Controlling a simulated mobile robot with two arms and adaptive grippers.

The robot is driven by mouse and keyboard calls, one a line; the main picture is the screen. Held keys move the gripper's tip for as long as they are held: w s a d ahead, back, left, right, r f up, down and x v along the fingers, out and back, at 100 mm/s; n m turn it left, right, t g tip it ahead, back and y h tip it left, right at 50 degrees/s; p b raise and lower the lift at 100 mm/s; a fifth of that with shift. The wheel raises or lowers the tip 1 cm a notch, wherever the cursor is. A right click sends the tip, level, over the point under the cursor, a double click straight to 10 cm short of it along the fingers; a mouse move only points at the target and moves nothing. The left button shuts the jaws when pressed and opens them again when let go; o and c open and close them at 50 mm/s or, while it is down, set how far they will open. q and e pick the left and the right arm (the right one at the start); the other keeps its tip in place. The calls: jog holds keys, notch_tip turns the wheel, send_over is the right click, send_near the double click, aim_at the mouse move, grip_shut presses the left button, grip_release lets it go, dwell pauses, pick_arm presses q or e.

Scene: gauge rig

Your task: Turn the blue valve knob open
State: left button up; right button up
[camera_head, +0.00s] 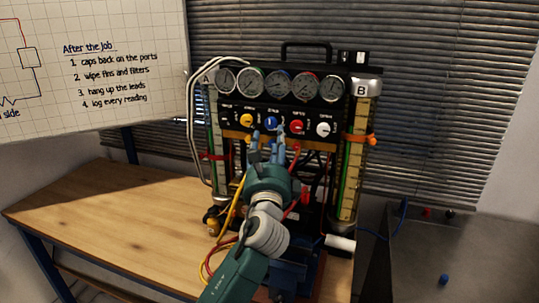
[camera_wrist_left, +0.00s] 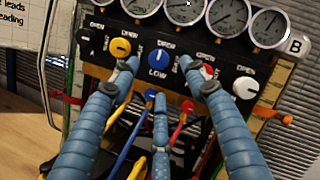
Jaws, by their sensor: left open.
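The blue valve knob (camera_head: 271,123) is the middle one in a row on the rig's black panel. It also shows large in the left wrist view (camera_wrist_left: 159,58), with "OPEN" above and "LOW" below it. My left gripper (camera_head: 268,137) is open in front of the panel. In the left wrist view its two upper blue fingers (camera_wrist_left: 157,64) flank the knob, with gaps on both sides. A third finger (camera_wrist_left: 161,105) is below the knob. I cannot tell how deep the tips reach or whether any touches the panel. My right gripper is not in view.
A yellow knob (camera_wrist_left: 120,47) and a red knob (camera_wrist_left: 207,72) sit close beside the fingers. A white knob (camera_wrist_left: 246,88) is further right. Gauges (camera_head: 278,84) line the top. Coloured hoses hang below the panel. The wooden bench (camera_head: 110,205) is clear at left.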

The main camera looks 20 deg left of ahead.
pick_arm(q)
jog(key=v, duration=0.6)
jog(key=shift+s, duration=0.2)
